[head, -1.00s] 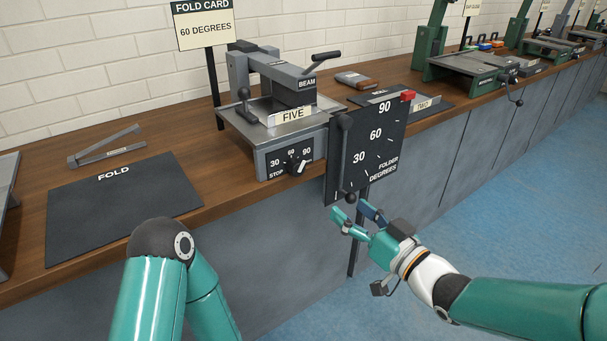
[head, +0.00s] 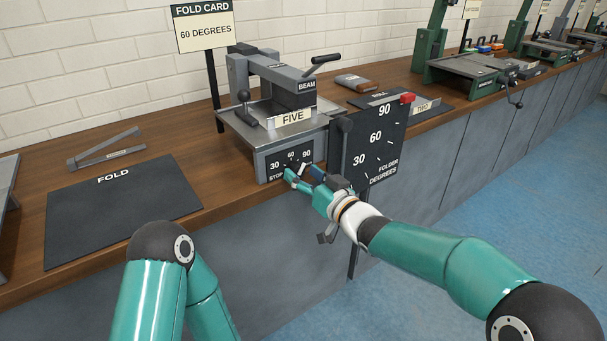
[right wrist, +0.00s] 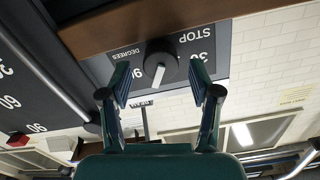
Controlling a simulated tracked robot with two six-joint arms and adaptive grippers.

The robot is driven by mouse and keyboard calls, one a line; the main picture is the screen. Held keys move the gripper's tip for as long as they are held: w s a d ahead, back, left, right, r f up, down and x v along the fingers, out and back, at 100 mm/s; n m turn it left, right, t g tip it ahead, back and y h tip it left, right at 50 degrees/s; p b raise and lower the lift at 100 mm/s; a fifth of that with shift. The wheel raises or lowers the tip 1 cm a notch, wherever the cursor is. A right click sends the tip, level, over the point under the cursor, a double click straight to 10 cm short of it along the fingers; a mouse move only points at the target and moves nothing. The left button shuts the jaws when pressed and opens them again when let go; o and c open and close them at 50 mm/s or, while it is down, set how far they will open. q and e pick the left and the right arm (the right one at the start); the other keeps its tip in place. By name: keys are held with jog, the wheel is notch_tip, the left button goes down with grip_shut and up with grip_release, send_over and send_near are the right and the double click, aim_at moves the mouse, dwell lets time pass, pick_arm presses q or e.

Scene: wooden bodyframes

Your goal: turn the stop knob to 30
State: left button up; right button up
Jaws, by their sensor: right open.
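The stop knob (right wrist: 160,62) is a dark round knob with a pale pointer, on the front of the grey folder marked FIVE (head: 278,135). In the right wrist view, which is upside down, it sits between the fingertips; its pointer points down, slightly to the 90 side, away from the 30 mark (right wrist: 205,58). In the head view my fingers mostly cover the knob; the 30, 60 and 90 marks show on its dial plate (head: 276,165). My right gripper (head: 303,173) is open in front of the knob; it also shows in the right wrist view (right wrist: 162,88). Contact is unclear.
A large black folder degrees board (head: 378,146) with a red marker stands right beside my right gripper. A fold card (head: 204,28) reads 60 degrees. A black FOLD mat (head: 120,210) lies left on the wooden bench. My left arm's elbow is in front of the bench.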

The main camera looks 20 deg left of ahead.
jog(key=shift+w+a, duration=0.2)
jog(key=shift+a, duration=0.05)
jog(key=c, duration=1.1)
jog(key=shift+c, duration=0.2)
